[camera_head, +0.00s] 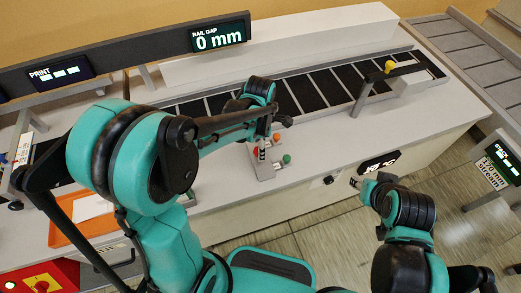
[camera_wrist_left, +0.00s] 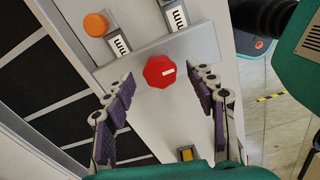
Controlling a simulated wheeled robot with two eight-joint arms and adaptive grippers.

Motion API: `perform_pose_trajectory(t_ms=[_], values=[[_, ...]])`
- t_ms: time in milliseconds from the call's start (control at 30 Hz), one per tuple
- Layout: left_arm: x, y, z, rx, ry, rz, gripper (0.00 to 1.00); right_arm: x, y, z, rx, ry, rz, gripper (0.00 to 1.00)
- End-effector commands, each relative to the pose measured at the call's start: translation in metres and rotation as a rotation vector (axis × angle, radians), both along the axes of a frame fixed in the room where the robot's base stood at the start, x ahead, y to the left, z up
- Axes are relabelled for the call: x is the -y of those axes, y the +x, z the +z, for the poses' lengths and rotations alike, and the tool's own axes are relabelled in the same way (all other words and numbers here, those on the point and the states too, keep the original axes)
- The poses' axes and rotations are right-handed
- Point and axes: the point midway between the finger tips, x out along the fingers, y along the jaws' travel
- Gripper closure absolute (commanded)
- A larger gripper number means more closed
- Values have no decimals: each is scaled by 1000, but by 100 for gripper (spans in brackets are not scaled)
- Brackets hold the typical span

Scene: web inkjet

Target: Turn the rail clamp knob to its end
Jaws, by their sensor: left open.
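The red, eight-sided knob (camera_wrist_left: 160,71) with a short white mark sits on a grey bracket plate (camera_wrist_left: 142,53) in the left wrist view. In the head view the knob is mostly hidden, with a bit of red (camera_head: 256,151) beside my left gripper (camera_head: 263,145). My left gripper (camera_wrist_left: 162,80) is open, its purple-padded fingers on either side of the knob in the wrist view. No finger visibly touches it. The rail gap display (camera_head: 219,38) reads 0 mm. My right gripper (camera_head: 357,184) is in front of the machine; its jaws are too small to read.
An orange button (camera_wrist_left: 96,24) and a green button (camera_head: 286,159) are close to the knob. The dark slatted conveyor (camera_head: 305,92) runs behind it. A yellow knob (camera_head: 389,66) stands on a bracket at the right. An orange tray (camera_head: 75,233) lies at the left.

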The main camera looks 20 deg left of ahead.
Motion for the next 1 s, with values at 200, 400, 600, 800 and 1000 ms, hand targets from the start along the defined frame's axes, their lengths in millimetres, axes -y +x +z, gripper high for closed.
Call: perform_pose_trajectory(t_ms=[200,400,600,800,1000], values=[[0,0,-14,0,0,-1,44,0,0,-5,0,0,0,60],[0,0,-14,0,0,-1,44,0,0,-5,0,0,0,60],[0,0,-14,1,0,-1,91,0,0,-5,0,0,0,60],[0,0,-14,1,0,-4,94,0,0,-5,0,0,0,60],[0,0,-14,1,0,-43,94,0,0,-5,0,0,0,60]])
